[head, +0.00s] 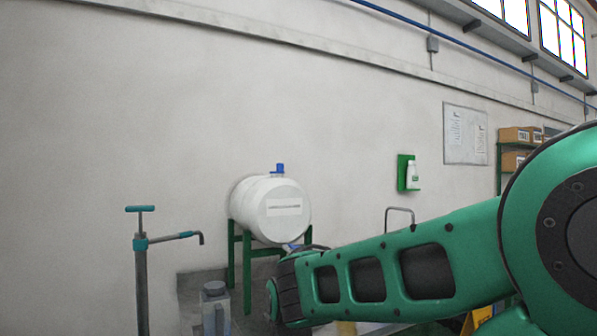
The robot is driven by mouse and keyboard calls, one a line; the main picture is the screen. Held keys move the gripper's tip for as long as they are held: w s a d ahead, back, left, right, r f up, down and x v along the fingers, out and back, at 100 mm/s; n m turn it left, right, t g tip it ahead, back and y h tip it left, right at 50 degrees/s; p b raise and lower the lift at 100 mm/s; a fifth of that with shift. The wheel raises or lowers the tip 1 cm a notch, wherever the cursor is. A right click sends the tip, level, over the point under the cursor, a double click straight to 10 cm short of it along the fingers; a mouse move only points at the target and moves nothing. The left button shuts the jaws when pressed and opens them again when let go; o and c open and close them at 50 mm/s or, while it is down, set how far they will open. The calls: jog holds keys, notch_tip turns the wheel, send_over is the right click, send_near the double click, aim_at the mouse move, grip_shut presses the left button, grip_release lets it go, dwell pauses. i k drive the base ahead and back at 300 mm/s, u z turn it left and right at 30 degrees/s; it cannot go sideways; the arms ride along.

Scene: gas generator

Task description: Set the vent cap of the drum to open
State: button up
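The drum (258,205) is a white barrel lying on its side on a green stand (232,262) against the wall. A blue cap (279,169) stands up on top of the drum, and I take it to be the vent cap. It is too small here to tell whether it is open or shut. My green arm reaches in from the right, and its visible far end is below and right of the drum, well apart from the cap. My gripper does not show in this view.
A grey hand pump with a teal handle (141,209) stands left of the drum. A grey jug (214,309) is below it. A green wall holder with a white bottle (411,176) hangs to the right. Shelves with boxes (514,134) stand at far right. The wall above the drum is clear.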

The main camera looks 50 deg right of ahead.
aim_at(279, 166)
jog(key=z, duration=0.7)
jog(key=i, duration=1.15)
jog(key=z, duration=0.75)
